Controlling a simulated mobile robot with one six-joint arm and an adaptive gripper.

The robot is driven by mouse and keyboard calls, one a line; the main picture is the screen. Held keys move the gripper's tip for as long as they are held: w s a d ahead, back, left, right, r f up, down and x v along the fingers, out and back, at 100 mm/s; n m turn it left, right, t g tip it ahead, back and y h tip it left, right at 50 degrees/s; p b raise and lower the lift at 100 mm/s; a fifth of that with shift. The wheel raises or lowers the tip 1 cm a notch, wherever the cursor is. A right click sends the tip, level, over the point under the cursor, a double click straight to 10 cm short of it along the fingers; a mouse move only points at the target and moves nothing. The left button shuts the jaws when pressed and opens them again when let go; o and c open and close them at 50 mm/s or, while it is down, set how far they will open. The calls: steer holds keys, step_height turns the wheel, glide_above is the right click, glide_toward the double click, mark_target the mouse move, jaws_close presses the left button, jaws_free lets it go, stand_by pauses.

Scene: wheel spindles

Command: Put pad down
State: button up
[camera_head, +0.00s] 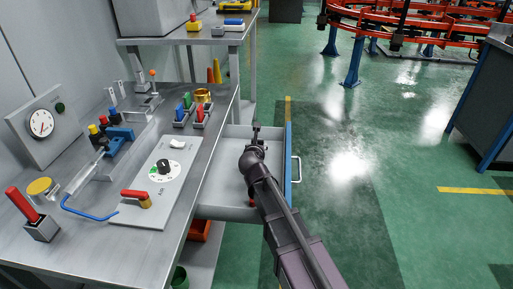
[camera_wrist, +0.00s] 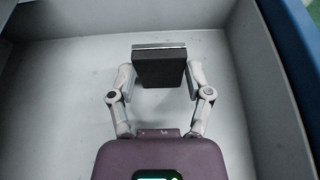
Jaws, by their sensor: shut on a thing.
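The pad (camera_wrist: 160,68) is a dark block with a light grey top edge, in the upper middle of the wrist view. My gripper (camera_wrist: 160,80) is shut on it, with one finger pressed to each side. The pad is inside or just above an open grey drawer (camera_wrist: 60,85); I cannot tell whether it touches the drawer floor. In the head view my gripper (camera_head: 256,130) is over the open drawer (camera_head: 225,180), and the pad is too small there to make out clearly.
The drawer has a blue front (camera_head: 288,165) with a white handle (camera_head: 297,168). The metal workbench (camera_head: 190,215) on the left holds a dial panel (camera_head: 150,185), a gauge (camera_head: 41,122) and several small tools. Green floor (camera_head: 350,200) lies open to the right.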

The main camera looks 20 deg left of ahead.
steer(key=shift+f, duration=0.15)
steer(key=o, duration=1.2)
steer(key=shift+r, duration=0.2)
steer(key=shift+s+r, duration=0.15)
steer(key=shift+s, duration=0.1)
steer(key=p+v, duration=0.4)
steer(key=v, duration=0.7)
steer(key=shift+s+d, duration=0.15)
steer(key=shift+s, duration=0.1)
